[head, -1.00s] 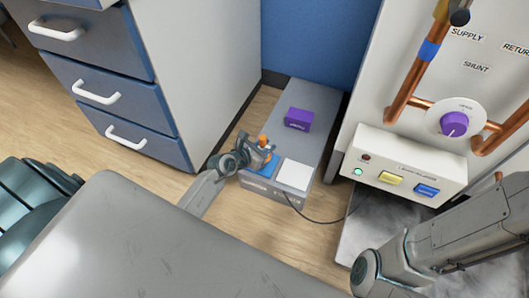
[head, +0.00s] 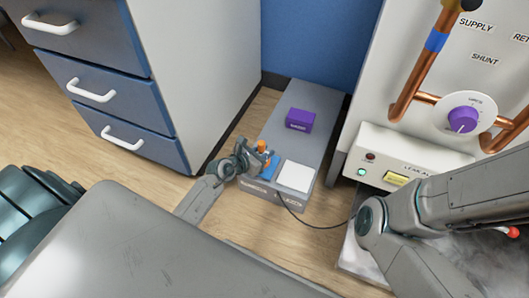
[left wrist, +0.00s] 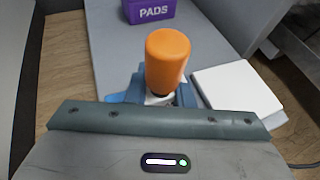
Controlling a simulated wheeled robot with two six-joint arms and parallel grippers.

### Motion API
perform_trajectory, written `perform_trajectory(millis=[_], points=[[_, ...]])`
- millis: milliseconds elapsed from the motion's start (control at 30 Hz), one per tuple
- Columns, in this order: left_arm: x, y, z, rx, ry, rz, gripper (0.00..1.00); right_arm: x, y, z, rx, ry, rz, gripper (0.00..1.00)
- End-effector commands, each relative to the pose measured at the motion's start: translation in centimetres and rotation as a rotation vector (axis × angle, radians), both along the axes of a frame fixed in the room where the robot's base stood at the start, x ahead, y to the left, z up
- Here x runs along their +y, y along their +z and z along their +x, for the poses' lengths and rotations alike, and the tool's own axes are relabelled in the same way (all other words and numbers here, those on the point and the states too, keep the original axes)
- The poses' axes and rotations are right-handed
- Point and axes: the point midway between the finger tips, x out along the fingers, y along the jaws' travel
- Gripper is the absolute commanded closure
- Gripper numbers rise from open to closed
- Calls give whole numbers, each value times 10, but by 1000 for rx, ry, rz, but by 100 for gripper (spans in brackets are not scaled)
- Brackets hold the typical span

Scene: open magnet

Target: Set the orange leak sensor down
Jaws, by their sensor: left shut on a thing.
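The orange leak sensor (head: 262,146) stands upright in my left gripper (head: 256,160), at the near end of a low grey bench. In the left wrist view the orange sensor (left wrist: 167,60) rises above the fingers, which hide its lower part. My left gripper (left wrist: 160,97) is shut on it. A blue patch (head: 271,167) lies beside and partly behind the fingers. I cannot tell whether the sensor's base touches it. My right gripper is out of view; only my right arm shows.
A white square pad (head: 296,176) lies right of the blue patch on the grey bench (head: 291,94). A purple box marked PADS (head: 299,120) sits farther back. A dark cable (head: 315,225) runs right. A drawer cabinet (head: 105,85) stands left, a panel with copper pipes right.

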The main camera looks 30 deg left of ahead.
Motion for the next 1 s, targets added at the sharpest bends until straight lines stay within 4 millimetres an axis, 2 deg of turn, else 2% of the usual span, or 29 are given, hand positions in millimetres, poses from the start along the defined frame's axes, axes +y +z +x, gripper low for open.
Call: perform_trajectory(millis=[200, 233, 300, 333, 667, 900, 1000], points=[[0, -4, 0, -1, 0, 1, 100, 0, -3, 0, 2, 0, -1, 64], [0, -3, 0, 0, 0, 1, 73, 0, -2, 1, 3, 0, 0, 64], [0, -3, 0, 0, 0, 1, 60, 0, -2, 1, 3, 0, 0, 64], [0, -3, 0, 0, 0, 1, 57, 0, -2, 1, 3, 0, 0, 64], [0, 1, 0, 0, 0, 1, 57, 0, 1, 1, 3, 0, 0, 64], [11, 16, -31, 2, -1, 3, 57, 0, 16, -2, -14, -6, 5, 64], [14, 19, -39, 1, -1, 2, 57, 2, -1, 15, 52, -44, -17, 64]])
